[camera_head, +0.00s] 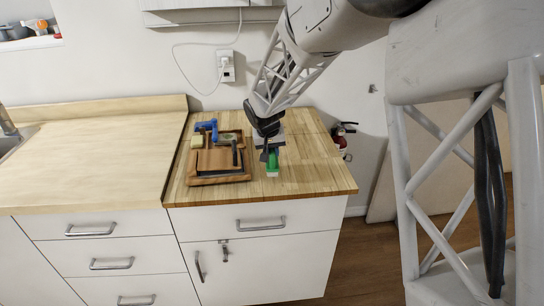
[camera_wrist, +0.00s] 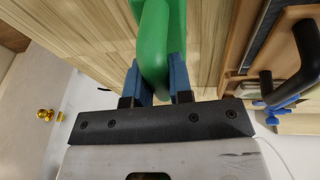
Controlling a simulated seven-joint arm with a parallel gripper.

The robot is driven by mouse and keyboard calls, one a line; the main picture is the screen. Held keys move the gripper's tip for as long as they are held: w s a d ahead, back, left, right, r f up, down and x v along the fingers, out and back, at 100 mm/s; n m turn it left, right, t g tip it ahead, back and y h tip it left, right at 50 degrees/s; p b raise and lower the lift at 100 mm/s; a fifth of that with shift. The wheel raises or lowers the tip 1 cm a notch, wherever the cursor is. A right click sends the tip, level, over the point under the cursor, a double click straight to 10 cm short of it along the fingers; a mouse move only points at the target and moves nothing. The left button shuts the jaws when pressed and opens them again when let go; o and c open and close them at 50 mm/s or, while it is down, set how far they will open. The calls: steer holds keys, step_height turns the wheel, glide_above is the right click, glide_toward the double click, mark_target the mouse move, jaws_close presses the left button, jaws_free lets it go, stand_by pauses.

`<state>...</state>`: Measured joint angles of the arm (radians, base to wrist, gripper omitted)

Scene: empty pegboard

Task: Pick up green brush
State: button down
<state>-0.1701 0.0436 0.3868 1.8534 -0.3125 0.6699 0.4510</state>
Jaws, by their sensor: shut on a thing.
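The green brush (camera_head: 272,162) is at the right part of the wooden countertop, below my gripper (camera_head: 266,147) in the head view. In the wrist view the green brush (camera_wrist: 154,45) has a smooth green handle that lies between the two blue fingertips of my gripper (camera_wrist: 158,82). The fingers are shut on the handle. The far end of the brush runs out of the top of the wrist view. Whether the brush touches the countertop is hard to tell.
A wooden tray (camera_head: 216,180) with a dark-handled tool stands left of the brush. A blue object (camera_head: 206,126) and a yellowish block (camera_head: 197,141) lie at its back. The countertop (camera_head: 315,175) is clear to the right. A fire extinguisher (camera_head: 341,138) hangs beyond the right edge.

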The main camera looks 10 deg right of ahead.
steer(key=shift+s+r, duration=0.2)
steer(key=shift+r, duration=0.25)
steer(key=s+d+r, duration=0.1)
steer(key=s+d, duration=0.1)
steer(key=s, duration=1.3)
steer(key=shift+s+r, duration=0.2)
steer(key=shift+s, duration=0.05)
steer(key=c, duration=1.7)
jaws_free()
steer(key=shift+c, duration=0.7)
steer(key=w+a+r, duration=0.2)
steer(key=w+a, duration=0.2)
steer(key=w, duration=0.4)
steer(key=w+a+r, duration=0.2)
steer(key=w+a, duration=0.2)
steer(key=w, duration=0.5)
steer(key=w+a+r, duration=0.2)
steer(key=w+a, duration=0.2)
steer(key=w, duration=0.4)
steer(key=w+a, duration=0.4)
steer(key=a, duration=0.4)
steer(key=w+a+r, duration=0.1)
steer(key=w+a, duration=0.4)
steer(key=a, duration=0.4)
steer(key=shift+w+a, duration=0.25)
steer(key=shift+a, duration=0.05)
